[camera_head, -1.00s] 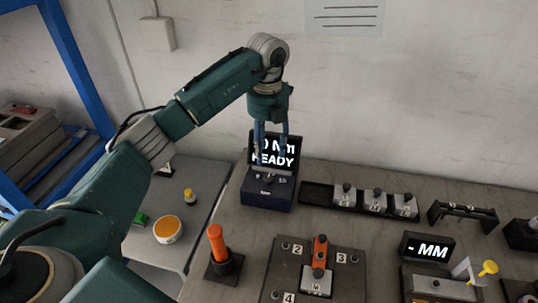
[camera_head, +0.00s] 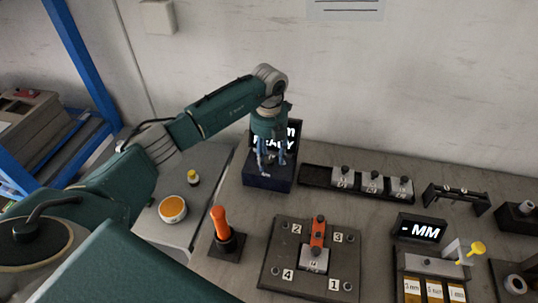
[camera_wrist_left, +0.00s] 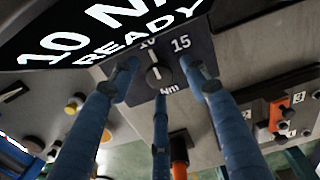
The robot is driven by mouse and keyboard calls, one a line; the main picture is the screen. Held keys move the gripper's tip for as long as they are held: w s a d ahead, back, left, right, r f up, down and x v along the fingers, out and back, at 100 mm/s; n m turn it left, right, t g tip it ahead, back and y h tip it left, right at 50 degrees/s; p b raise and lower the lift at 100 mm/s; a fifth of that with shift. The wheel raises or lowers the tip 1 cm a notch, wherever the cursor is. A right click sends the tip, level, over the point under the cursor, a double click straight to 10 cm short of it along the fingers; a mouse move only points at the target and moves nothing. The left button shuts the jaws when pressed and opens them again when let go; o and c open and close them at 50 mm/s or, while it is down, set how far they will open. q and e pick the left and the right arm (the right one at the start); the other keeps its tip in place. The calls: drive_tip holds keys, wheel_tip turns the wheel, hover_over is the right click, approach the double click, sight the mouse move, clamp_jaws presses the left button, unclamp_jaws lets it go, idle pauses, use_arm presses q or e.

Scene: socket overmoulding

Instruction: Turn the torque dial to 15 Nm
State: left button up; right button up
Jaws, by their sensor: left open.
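The torque controller box (camera_head: 268,183) stands at the back left of the bench, with a dark display (camera_head: 294,130) behind it. The wrist view shows the display (camera_wrist_left: 95,35) reading 10 and READY. My left gripper (camera_head: 266,168) points down over the box. Its blue fingers are open and spread around the dial; contact cannot be told. In the head view the gripper hides the dial.
A black tray (camera_head: 312,181) with several weighted blocks lies right of the box. An orange-handled tool (camera_head: 221,224) stands in front. A numbered fixture plate (camera_head: 275,252) and an MM readout (camera_head: 421,229) are further right. The wall is close behind.

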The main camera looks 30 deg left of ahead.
use_arm(q)
drive_tip(key=c, duration=1.1)
drive_tip(key=shift+c, duration=0.3)
